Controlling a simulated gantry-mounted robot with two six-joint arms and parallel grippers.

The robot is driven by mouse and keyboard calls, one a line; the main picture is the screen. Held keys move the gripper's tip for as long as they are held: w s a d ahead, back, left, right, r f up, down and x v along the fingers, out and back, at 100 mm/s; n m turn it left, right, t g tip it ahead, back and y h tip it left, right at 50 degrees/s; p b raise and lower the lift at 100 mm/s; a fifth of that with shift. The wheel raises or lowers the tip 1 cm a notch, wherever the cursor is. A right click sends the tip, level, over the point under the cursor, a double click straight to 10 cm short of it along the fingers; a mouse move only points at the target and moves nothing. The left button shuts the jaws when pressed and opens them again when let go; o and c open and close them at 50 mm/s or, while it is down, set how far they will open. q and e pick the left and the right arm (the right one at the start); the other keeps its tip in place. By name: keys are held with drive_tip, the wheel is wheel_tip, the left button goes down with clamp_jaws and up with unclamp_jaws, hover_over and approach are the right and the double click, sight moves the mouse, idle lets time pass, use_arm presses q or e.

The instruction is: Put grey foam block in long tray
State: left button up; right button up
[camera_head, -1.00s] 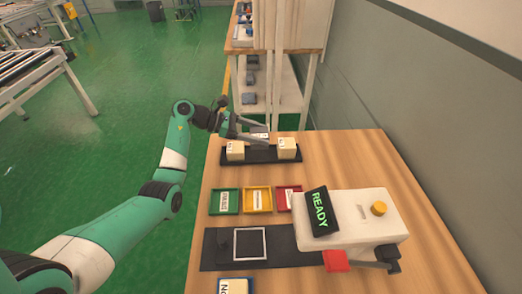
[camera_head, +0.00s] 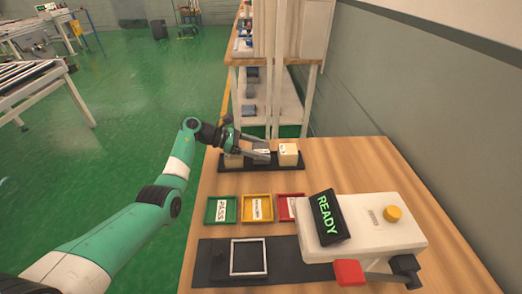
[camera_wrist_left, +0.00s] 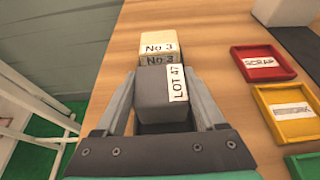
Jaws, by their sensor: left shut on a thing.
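The grey foam block (camera_wrist_left: 152,86) with a white LOT 47 label is between the two fingers of my left gripper (camera_wrist_left: 165,95), which is shut on it. The right cream block (camera_head: 288,152) stands in the tray. In the left wrist view a cream block marked No 3 (camera_wrist_left: 158,41) is just beyond the grey one. Whether the grey block touches the tray floor is unclear.
Green (camera_head: 221,210), yellow (camera_head: 257,209) and red (camera_head: 287,207) small trays stand in front of the long tray. A white machine with a READY screen (camera_head: 326,217) is at the right. A dark mat with a pale frame (camera_head: 248,257) lies nearer. The wooden table (camera_head: 350,165) is clear at back right.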

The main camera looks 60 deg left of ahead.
use_arm(q)
drive_tip(key=shift+f+b, duration=0.4)
drive_tip(key=shift+f, duration=0.25)
drive_tip(key=o, duration=1.3)
drive_tip(key=shift+f, duration=0.1)
drive_tip(key=shift+r+p, duration=0.4)
drive_tip(key=shift+r, duration=0.05)
drive_tip(key=shift+s+a+r+p, duration=0.2)
drive_tip(key=shift+s+r+p, duration=0.2)
drive_tip(key=shift+s+r, duration=0.1)
drive_tip(key=shift+s+a+r+p, duration=0.2)
drive_tip(key=shift+s+r+p, duration=0.2)
drive_tip(key=shift+s, duration=0.1)
drive_tip(key=p+v, duration=0.2)
drive_tip(key=v, duration=0.7)
drive_tip(key=shift+p, duration=0.3)
drive_tip(key=shift+s+a, duration=0.1)
drive_tip(key=shift+s, duration=0.25)
